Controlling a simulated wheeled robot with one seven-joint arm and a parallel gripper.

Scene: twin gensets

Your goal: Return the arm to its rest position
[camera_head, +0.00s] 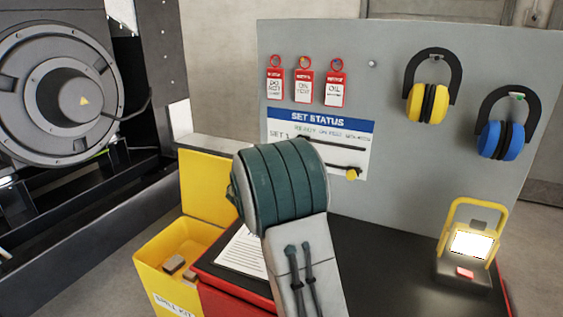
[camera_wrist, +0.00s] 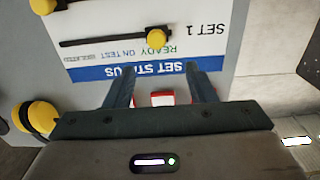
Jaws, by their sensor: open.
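My arm reaches up in the head view, with its teal wrapped joint (camera_head: 280,185) and pale link (camera_head: 303,275) in front of the desk. My gripper is hidden behind the arm there. In the wrist view, which is upside down, my gripper (camera_wrist: 158,70) is open, with its two dark fingers apart and facing the board. Nothing is held between them. A red and white tag (camera_wrist: 162,98) shows beyond the fingers, partly covered by the gripper body. The SET STATUS sheet (camera_head: 280,118) is on the grey board; it also fills the wrist view's upper middle (camera_wrist: 120,30).
Three red tags (camera_head: 304,80), yellow earmuffs (camera_head: 428,103) and blue earmuffs (camera_head: 500,139) hang on the board (camera_head: 390,150). A lit yellow work lamp (camera_head: 470,243) stands on the dark desktop (camera_head: 385,270). A yellow bin (camera_head: 160,265) is left, near a large genset (camera_head: 62,95).

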